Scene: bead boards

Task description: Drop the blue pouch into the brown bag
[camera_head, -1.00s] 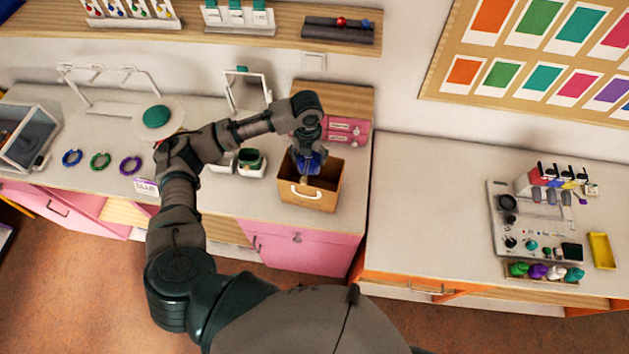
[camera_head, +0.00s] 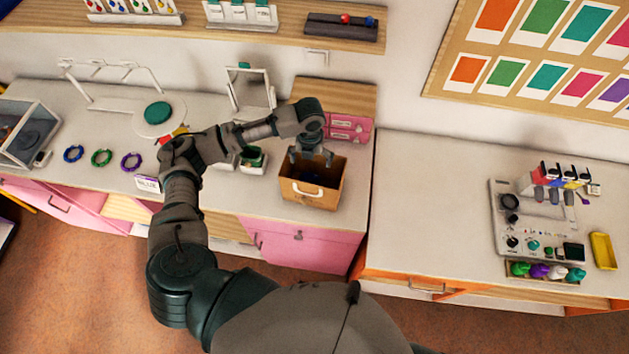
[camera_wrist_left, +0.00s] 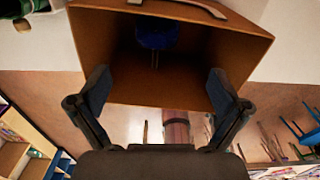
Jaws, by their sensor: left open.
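The brown bag (camera_head: 327,201) stands open on the counter, its pale handle on the front side. In the left wrist view the brown bag (camera_wrist_left: 99,39) fills the upper part, with its opening facing the camera. The blue pouch (camera_wrist_left: 157,36) lies inside it, deep in the shadow, apart from the fingers. My left gripper (camera_head: 310,156) is over the bag's mouth, open and empty. Its spread fingers (camera_wrist_left: 160,88) show in the wrist view with nothing between them. My right gripper is not in view.
Pink drawers (camera_head: 348,127) stand right behind the bag, and a small white-and-green container (camera_head: 252,160) is to its left. A mirror (camera_head: 250,92) stands farther back. The counter to the right is clear up to a tool board (camera_head: 520,225).

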